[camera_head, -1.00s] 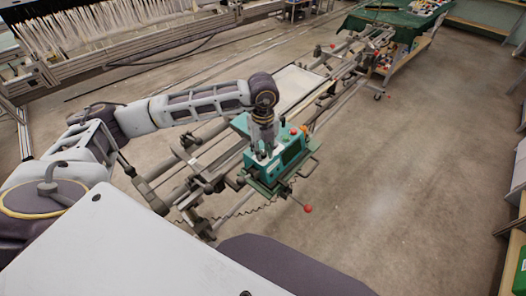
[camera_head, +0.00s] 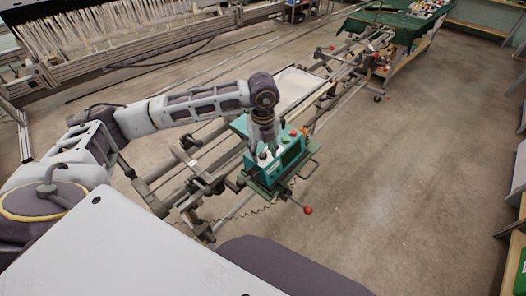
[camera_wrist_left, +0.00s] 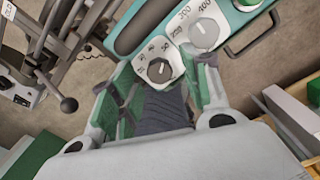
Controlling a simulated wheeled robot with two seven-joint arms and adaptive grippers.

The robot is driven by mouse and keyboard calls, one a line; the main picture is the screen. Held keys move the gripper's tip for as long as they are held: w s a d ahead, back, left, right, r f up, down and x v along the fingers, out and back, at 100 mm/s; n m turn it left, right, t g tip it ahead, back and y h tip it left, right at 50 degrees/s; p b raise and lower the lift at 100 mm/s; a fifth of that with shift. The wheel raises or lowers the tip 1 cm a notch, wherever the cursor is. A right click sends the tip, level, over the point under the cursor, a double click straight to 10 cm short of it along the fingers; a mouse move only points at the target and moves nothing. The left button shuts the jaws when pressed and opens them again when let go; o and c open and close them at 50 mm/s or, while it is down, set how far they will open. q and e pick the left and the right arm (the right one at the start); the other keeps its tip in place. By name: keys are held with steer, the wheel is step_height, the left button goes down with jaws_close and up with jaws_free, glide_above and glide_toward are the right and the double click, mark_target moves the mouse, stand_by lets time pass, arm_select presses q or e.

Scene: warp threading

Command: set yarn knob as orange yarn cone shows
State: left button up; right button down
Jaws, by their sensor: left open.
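The teal control box (camera_head: 282,165) sits on the machine's rail carriage in the middle of the head view. My left gripper (camera_head: 263,152) points down at its left part. The gripper is open; I cannot tell whether a finger touches the knob. A second knob (camera_wrist_left: 204,34), with a 200 to 400 scale, is just beyond it. I cannot make out an orange yarn cone. My right gripper is not in view.
A red-tipped lever (camera_head: 308,210) sticks out in front of the box. The rail machine (camera_head: 190,165) runs diagonally behind it. A green-covered table (camera_head: 395,22) with small items stands at the far right. The floor on the right is clear.

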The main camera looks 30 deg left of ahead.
mark_target(263, 155)
arm_select(q)
step_height(263, 155, up, 12)
steer(key=shift+f, duration=0.25)
stand_by(0.4)
steer(key=shift+s, duration=0.1)
stand_by(0.5)
